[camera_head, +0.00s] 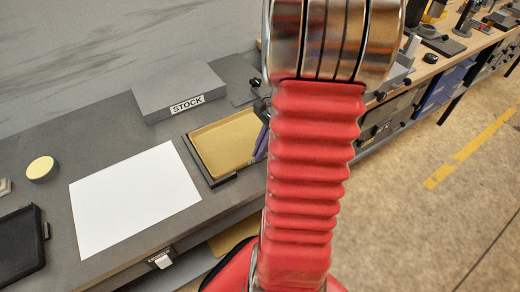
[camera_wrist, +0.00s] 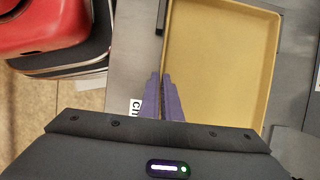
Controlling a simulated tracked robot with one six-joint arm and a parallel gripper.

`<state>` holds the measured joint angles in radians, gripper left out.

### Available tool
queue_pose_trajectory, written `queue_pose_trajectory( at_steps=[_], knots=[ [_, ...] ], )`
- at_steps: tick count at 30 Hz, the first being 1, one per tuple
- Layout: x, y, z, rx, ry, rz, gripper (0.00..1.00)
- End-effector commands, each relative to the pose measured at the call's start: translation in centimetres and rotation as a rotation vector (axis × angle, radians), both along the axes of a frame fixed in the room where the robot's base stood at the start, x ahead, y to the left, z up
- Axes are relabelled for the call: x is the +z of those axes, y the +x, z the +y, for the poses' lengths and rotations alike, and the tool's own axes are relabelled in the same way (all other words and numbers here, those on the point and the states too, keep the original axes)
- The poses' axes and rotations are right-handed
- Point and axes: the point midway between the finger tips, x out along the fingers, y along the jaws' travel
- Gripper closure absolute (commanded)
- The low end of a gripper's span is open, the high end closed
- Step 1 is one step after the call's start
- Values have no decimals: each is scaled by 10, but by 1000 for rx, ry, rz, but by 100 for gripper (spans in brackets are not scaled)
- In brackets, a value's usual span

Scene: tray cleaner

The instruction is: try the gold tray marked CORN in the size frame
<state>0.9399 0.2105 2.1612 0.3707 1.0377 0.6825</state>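The gold tray (camera_head: 232,140) lies flat at the black L-shaped frame (camera_head: 196,162), whose bars show along its left and near sides. In the wrist view the tray (camera_wrist: 220,65) fills the upper middle, empty, with a bit of dark frame (camera_wrist: 160,18) at its upper left. No CORN mark is readable on it. My gripper (camera_wrist: 161,76) has its purple fingertips close together, one on each side of the tray's rim, and looks shut on it. In the head view the fingers (camera_head: 262,140) are at the tray's right edge, partly hidden by my arm.
A grey block marked STOCK (camera_head: 180,92) stands behind the tray. A white sheet (camera_head: 135,198), a gold disc (camera_head: 41,168) and a black tray (camera_head: 20,245) lie to the left. Another gold surface (camera_head: 232,236) shows below the bench. A partly hidden white label (camera_wrist: 135,107) is beside the fingers.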

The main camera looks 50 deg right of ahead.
Motion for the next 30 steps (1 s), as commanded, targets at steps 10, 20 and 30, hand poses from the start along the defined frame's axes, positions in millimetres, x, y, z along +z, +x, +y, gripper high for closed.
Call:
queue_pose_trajectory(
  at_steps=[10,20,30],
  knots=[
    [0,0,0,0,0,0,76],
    [2,0,0,-1,0,0,74],
    [36,-4,-15,-2,-4,-3,74]
  ],
)
